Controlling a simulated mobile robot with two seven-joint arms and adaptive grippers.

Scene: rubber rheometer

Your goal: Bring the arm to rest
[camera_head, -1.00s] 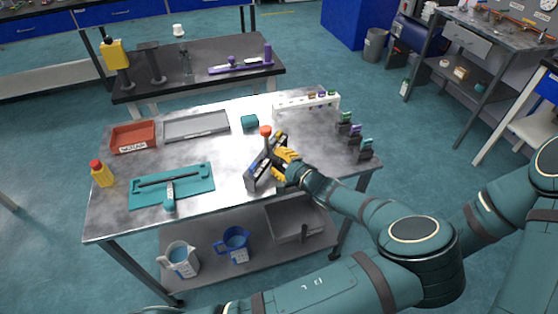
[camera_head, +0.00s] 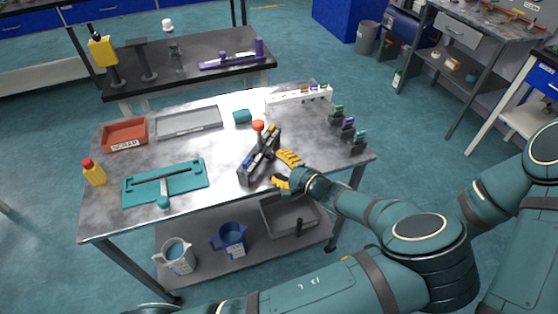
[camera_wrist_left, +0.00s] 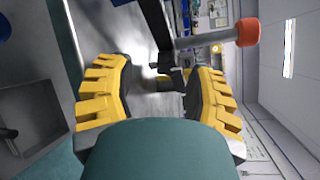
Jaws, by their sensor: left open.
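My left gripper (camera_head: 281,170) is open and empty over the right part of the metal table (camera_head: 225,190), just right of a dark grey device (camera_head: 252,170) with a red-knobbed lever (camera_head: 257,126). A gap shows between the fingers and the device. In the left wrist view, the yellow fingers of the left gripper (camera_wrist_left: 163,80) are spread with nothing held between them. The lever's red knob (camera_wrist_left: 247,32) and grey rod stand beyond the fingers at the upper right. My right gripper is not in view.
On the table are a red tray (camera_head: 124,145), a grey tray (camera_head: 188,134), a teal board (camera_head: 140,195), a yellow bottle (camera_head: 95,174), a white rack (camera_head: 300,97) and several clip-like holders (camera_head: 348,123) at the right edge. Jugs stand on the lower shelf (camera_head: 200,270).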

